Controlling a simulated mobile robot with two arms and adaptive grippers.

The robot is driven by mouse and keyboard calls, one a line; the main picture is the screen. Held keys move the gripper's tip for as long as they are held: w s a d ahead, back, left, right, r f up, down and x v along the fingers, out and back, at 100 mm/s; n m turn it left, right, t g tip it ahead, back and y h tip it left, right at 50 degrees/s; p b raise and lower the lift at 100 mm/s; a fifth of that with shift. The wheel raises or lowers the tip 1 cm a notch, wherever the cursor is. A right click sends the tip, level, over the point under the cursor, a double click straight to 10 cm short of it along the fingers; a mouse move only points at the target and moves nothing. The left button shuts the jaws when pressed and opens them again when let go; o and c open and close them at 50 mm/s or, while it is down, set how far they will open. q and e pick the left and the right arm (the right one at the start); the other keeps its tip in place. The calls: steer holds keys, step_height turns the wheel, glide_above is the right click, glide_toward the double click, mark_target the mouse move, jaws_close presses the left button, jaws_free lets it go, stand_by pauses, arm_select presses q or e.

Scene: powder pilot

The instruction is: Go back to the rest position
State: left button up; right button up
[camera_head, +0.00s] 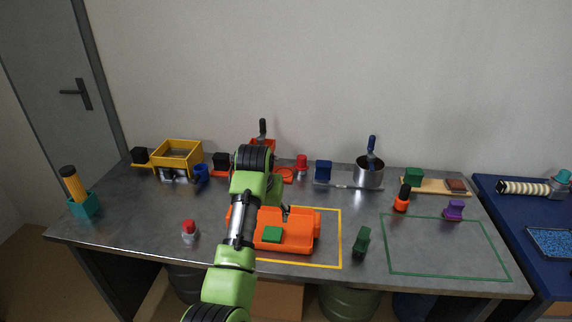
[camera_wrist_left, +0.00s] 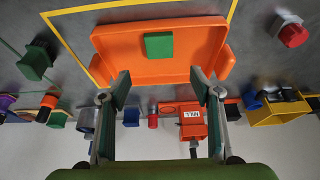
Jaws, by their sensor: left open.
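My left arm comes in from the bottom of the head view and arches over the table. My left gripper (camera_head: 284,211) hangs behind the orange tray, partly hidden by the arm. In the left wrist view, its two fingers are spread apart and my left gripper (camera_wrist_left: 160,78) holds nothing between them. The orange tray (camera_head: 303,236) lies inside the yellow outline, with a green block (camera_head: 272,234) on it. The tray (camera_wrist_left: 115,45) and the green block (camera_wrist_left: 159,45) also show ahead of the fingers in the left wrist view. My right gripper is not in view.
The metal table (camera_head: 150,220) holds a red-capped item (camera_head: 190,232), a dark green object (camera_head: 361,242), an orange bottle (camera_head: 402,199) and a purple item (camera_head: 454,210). A yellow bin (camera_head: 177,153) and a metal pot (camera_head: 369,172) stand at the back. The green outlined area is mostly clear.

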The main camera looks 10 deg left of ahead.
arm_select(q)
steer(key=s+a+f, duration=0.1)
steer(key=s+f, duration=0.1)
steer(key=s+a+f, duration=0.2)
steer(key=f, duration=0.1)
steer(key=s+a+f, duration=0.1)
steer(key=s+f, duration=0.1)
steer(key=shift+a+f, duration=0.25)
steer(key=shift+f, duration=0.1)
steer(key=s+a+f, duration=0.3)
steer(key=s+f, duration=0.1)
steer(key=s, duration=0.7)
steer(key=s+a+f, duration=0.2)
steer(key=s+f, duration=0.2)
steer(key=s, duration=0.7)
steer(key=s+d+r+m, duration=0.2)
steer(key=s, duration=1.1)
step_height(320, 180, down, 25)
steer(key=s+g, duration=0.2)
steer(key=s+a+f+g, duration=0.1)
steer(key=s+a+f, duration=0.2)
steer(key=s+f, duration=1.4)
steer(key=shift+s+a+f, duration=0.15)
steer(key=shift+s+f, duration=0.05)
steer(key=shift+f, duration=0.05)
